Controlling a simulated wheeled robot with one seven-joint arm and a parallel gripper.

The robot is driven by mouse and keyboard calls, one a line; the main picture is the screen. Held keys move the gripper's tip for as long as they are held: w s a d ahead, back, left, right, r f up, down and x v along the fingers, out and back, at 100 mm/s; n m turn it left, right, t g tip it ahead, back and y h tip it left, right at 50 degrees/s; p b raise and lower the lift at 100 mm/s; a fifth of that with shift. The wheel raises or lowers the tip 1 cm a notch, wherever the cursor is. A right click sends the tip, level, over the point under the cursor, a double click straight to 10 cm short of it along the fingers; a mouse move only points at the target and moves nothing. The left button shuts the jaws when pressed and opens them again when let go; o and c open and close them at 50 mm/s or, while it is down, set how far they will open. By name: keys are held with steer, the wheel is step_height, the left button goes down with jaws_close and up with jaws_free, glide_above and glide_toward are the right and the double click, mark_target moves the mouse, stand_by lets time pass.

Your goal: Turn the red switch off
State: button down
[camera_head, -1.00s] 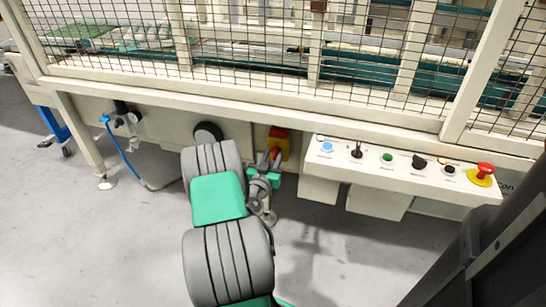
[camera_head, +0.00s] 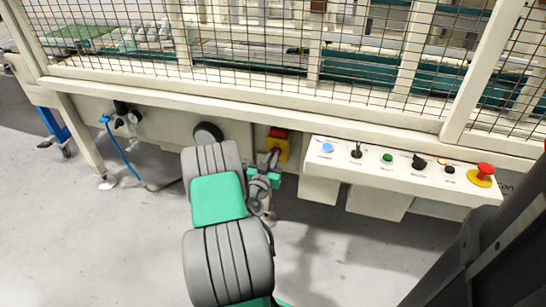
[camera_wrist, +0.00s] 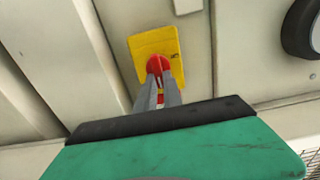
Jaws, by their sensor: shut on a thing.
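The red switch (camera_wrist: 157,63) is a round red knob on a yellow plate (camera_wrist: 149,44), fixed to the cream machine wall. In the wrist view my gripper (camera_wrist: 159,82) is shut on the red switch, with its two grey fingers close together at the knob. The fingers hide part of the knob, and a little red shows between them. In the head view the switch (camera_head: 278,133) and its yellow plate (camera_head: 283,150) are below the fenced frame, just beyond my gripper (camera_head: 273,158). The exact turn of the knob is hard to tell.
A control box (camera_head: 400,172) with several buttons and a red emergency knob (camera_head: 485,170) juts out to the right. A round black part (camera_head: 207,133) is on the wall to the left. A blue hose (camera_head: 122,152) hangs farther left. The grey floor is clear in front.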

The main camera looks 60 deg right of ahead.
steer(key=shift+n, duration=0.3)
steer(key=n, duration=0.5)
steer(key=w+n, duration=0.1)
steer(key=n, duration=0.5)
steer(key=f+n+p, duration=0.1)
steer(key=n, duration=0.5)
steer(key=shift+w+a+f, duration=0.1)
steer(key=shift+w, duration=0.05)
steer(key=shift+n, duration=0.3)
stand_by(0.3)
steer(key=c, duration=1.5)
jaws_free()
